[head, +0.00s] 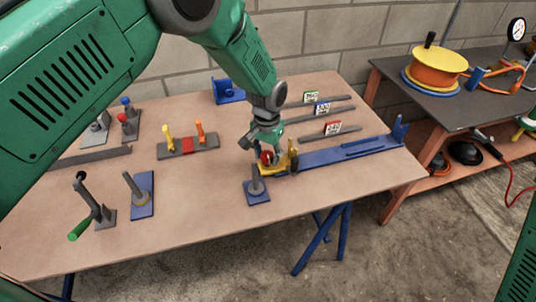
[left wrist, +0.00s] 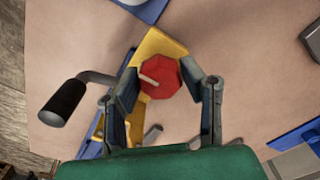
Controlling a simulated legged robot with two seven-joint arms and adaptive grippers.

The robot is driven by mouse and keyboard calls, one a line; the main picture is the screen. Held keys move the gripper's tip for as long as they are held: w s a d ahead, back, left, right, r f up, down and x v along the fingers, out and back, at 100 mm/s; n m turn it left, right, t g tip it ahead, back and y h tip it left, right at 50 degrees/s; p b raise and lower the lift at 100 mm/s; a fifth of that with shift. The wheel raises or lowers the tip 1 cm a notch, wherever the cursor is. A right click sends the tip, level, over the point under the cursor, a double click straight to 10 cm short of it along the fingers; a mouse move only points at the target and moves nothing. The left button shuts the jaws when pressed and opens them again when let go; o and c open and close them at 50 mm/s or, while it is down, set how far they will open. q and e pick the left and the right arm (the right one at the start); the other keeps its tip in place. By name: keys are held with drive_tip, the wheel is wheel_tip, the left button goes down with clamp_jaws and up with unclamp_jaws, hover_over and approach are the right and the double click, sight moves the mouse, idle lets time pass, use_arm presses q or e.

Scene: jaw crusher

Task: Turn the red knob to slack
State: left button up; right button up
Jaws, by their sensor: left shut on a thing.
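The red knob (left wrist: 161,78) is an octagonal red disc with a pale pointer mark on its face. It sits on a yellow block (left wrist: 160,44) at the near left end of a long blue rail (head: 335,153). My left gripper (left wrist: 157,88) has one finger on each side of the knob and is shut on it. In the head view the knob (head: 266,158) is partly hidden by my left gripper (head: 267,150). A black-handled crank (left wrist: 64,102) sticks out beside the yellow block. My right gripper is not in view.
A blue plate with a grey post (head: 257,190) stands close in front of the yellow block. Number cards (head: 333,127) and grey bars lie behind the rail. The front right of the tabletop (head: 340,195) is clear.

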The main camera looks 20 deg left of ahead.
sight(267, 153)
use_arm(q)
drive_tip(key=shift+w+a, duration=0.1)
drive_tip(key=o, duration=1.1)
drive_tip(key=shift+o, duration=0.2)
drive_tip(key=shift+r, duration=0.45)
wheel_tip(267, 153, up, 11)
